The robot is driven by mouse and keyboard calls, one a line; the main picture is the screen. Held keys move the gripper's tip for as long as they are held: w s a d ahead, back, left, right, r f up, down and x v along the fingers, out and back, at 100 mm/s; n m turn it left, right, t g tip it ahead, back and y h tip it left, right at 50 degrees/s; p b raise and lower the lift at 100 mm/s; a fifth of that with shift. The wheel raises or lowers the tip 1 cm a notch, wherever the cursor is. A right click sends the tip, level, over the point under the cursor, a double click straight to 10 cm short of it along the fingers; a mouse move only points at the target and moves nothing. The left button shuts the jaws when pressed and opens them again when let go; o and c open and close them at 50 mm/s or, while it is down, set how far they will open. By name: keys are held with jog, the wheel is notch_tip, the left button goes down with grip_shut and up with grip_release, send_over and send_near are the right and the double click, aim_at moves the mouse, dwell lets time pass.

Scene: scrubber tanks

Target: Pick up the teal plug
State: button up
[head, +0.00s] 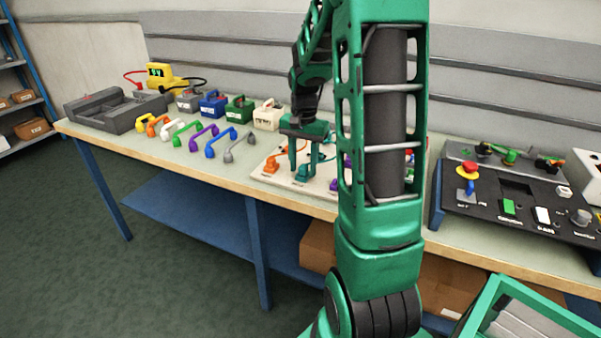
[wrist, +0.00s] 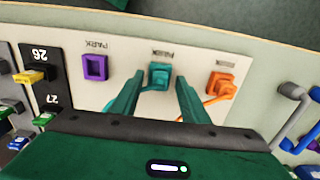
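The teal plug (wrist: 159,76) sits in the middle position of a white board, with a teal cable running from it. In the head view the teal plug (head: 303,173) is low on the board (head: 265,168), partly hidden by my fingers. My gripper (wrist: 160,82) is open, with one finger on either side of the teal plug and gaps showing between. In the head view my gripper (head: 303,155) points down over the board.
A grey handle (wrist: 291,112) lies near the board. A black control panel (head: 520,205) stands at the right.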

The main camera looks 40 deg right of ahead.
aim_at(302, 167)
grip_shut()
jog(key=shift+r, duration=0.1)
jog(key=shift+r, duration=0.45)
notch_tip(302, 167, up, 4)
jog(key=shift+a+f, duration=0.15)
jog(key=shift+f, duration=0.1)
jog(key=s+a+r, duration=0.1)
jog(key=a+r, duration=0.5)
jog(key=a, duration=0.5)
jog(key=shift+s+a+r, duration=0.15)
jog(key=shift+a+r, duration=0.05)
jog(key=shift+r, duration=0.05)
